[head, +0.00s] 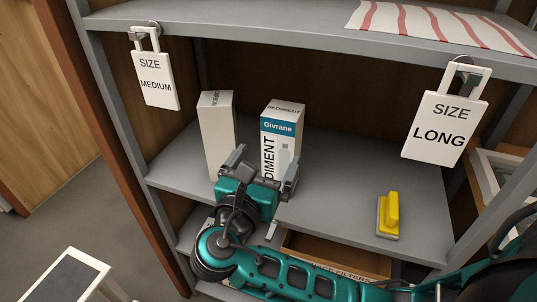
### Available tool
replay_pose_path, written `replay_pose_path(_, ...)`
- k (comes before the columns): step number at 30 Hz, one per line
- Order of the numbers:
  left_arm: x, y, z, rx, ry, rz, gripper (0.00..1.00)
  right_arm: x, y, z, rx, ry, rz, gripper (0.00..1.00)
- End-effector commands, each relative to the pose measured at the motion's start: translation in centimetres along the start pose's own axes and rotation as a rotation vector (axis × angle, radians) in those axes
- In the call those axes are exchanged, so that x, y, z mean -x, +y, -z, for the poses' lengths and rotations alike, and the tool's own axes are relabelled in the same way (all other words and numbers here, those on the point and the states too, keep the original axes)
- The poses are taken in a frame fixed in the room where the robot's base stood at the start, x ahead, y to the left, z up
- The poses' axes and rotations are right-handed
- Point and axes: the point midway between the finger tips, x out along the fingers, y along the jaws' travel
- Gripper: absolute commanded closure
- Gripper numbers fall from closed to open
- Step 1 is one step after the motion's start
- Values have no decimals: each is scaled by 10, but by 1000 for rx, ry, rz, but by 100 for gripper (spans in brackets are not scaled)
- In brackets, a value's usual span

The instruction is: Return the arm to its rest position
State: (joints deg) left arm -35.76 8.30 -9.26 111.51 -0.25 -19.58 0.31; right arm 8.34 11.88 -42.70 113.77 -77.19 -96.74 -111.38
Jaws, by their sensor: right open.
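My right arm (310,275) is teal and black. It comes in from the lower right and reaches across the front of the shelf unit, bent at the wrist. My right gripper (264,169) is open, with its two grey fingers apart and pointing toward the boxes on the middle shelf. I see nothing held between the fingers. They overlap the lower part of the boxes in the picture; I cannot tell whether they touch. My left gripper is not in view.
A white box (217,130) and a blue-banded "Givrane" box (283,125) stand upright on the middle shelf (345,170). A yellow-handled block (391,212) lies to the right. "SIZE MEDIUM" (156,82) and "SIZE LONG" (440,130) tags hang from the upper shelf.

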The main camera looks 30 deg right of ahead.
Motion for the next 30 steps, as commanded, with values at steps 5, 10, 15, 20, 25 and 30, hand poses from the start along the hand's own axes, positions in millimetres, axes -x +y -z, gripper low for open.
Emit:
replay_pose_path(5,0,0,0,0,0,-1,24,0,0,0,0,0,0,0)
replay_pose_path(10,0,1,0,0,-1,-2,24,0,0,0,0,0,0,0)
replay_pose_path(15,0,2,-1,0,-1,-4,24,-1,-6,13,-71,68,-1,0)
replay_pose_path(20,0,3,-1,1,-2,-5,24,3,-27,60,-364,322,42,0)
replay_pose_path(25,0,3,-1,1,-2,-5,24,25,-59,115,-806,645,229,0)
replay_pose_path(30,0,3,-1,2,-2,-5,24,59,-90,151,-1236,881,544,0)
